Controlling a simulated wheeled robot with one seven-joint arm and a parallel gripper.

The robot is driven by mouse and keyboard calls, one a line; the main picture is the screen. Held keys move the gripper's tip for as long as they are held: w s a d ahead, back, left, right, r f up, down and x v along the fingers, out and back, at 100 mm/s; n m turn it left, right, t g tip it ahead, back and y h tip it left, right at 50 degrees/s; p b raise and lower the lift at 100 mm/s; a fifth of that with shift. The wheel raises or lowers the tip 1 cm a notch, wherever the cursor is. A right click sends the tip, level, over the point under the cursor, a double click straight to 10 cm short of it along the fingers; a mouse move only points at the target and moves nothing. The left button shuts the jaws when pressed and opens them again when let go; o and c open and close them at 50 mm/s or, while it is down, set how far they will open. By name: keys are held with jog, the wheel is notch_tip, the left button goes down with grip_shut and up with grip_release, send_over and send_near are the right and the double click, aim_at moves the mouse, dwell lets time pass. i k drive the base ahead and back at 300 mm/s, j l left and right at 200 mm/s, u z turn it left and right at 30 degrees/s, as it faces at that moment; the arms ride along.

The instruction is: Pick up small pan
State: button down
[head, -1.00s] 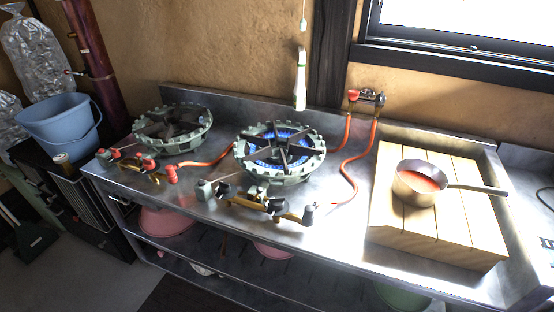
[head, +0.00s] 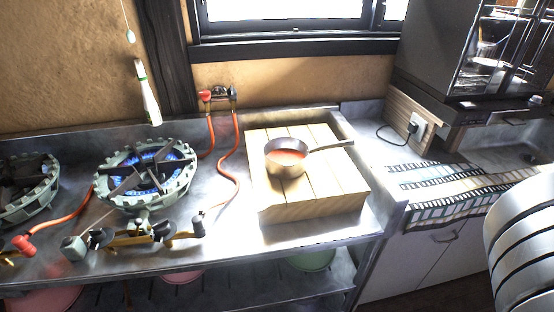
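A small metal pan (head: 287,166) with red contents stands upright on a slatted wooden board (head: 318,203) on the steel counter. Its handle points right and slightly toward the back. My gripper does not show in the head view. A pale ribbed shape at the right edge looks like part of my own arm, and it is apart from the pan.
A lit gas burner (head: 150,172) with blue flame stands left of the board, with a second burner (head: 25,188) further left. Orange hoses (head: 233,160) run between burner and board. A patterned mat (head: 450,190) and a dark cabinet (head: 465,60) are at the right.

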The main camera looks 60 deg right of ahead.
aim_at(278, 171)
jog(key=z, duration=0.35)
jog(key=j+z, duration=0.15)
jog(key=z, duration=0.2)
jog(key=i+j+z, duration=0.1)
jog(key=z, duration=0.25)
jog(key=j+z, duration=0.4)
jog(key=j, duration=0.4)
jog(key=k+j+z, duration=0.1)
jog(key=j+z, duration=0.3)
jog(key=j, duration=1.15)
jog(key=k+z, duration=0.05)
